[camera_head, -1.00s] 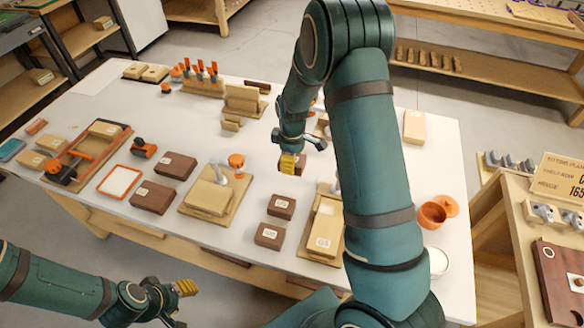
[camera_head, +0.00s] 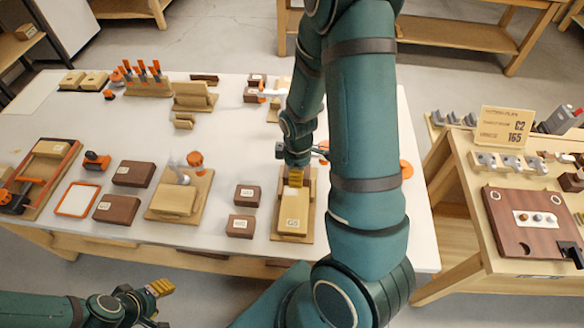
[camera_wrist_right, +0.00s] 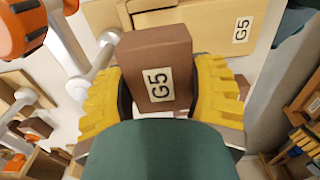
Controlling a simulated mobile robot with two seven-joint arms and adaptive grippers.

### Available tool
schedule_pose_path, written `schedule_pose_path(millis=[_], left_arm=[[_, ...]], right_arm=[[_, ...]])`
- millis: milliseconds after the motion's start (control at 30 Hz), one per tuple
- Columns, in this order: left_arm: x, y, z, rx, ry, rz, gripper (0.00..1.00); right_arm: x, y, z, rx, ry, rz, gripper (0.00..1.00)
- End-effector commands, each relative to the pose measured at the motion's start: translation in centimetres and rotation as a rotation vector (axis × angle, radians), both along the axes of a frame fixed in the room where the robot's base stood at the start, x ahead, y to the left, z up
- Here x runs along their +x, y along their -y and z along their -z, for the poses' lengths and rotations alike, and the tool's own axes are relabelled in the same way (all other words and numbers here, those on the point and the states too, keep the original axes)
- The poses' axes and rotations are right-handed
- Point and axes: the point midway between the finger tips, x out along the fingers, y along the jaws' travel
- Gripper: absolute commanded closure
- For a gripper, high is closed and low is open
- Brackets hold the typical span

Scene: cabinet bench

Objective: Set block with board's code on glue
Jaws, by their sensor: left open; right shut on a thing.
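My right gripper (camera_wrist_right: 160,90) is shut on a dark brown block (camera_wrist_right: 155,48) with a white G5 label. In the head view the right gripper (camera_head: 295,178) is above the far part of a light wooden board (camera_head: 292,222), whose label reads G5; this label also shows on the board in the wrist view (camera_wrist_right: 235,12). A gap between block and board cannot be judged, and no glue can be made out there. My left gripper (camera_head: 160,288) is open and empty, low in front of the table.
Two dark blocks (camera_head: 240,225) lie left of the board. Another board with a clamp (camera_head: 180,200) stands further left, beside dark blocks (camera_head: 117,208) and an orange-rimmed tray (camera_head: 77,200). A sign (camera_head: 502,132) stands on the right bench. My right arm hides part of the table.

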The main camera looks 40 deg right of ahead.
Motion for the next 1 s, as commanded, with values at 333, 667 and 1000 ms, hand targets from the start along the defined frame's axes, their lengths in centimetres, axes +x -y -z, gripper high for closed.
schedule_pose_path(millis=[333,667,1000], left_arm=[[-0.4,0.1,2.5,0.000,-0.009,0.007,0.53],[-0.9,0.2,3.7,-0.003,-0.021,0.017,0.53],[-0.9,0.2,3.6,-0.003,-0.020,0.016,0.53]], right_arm=[[0.0,0.0,2.8,-0.001,0.000,0.000,0.80],[0.0,0.0,4.4,-0.001,-0.001,0.001,0.80],[0.1,0.0,4.4,-0.001,0.001,0.001,0.80]])
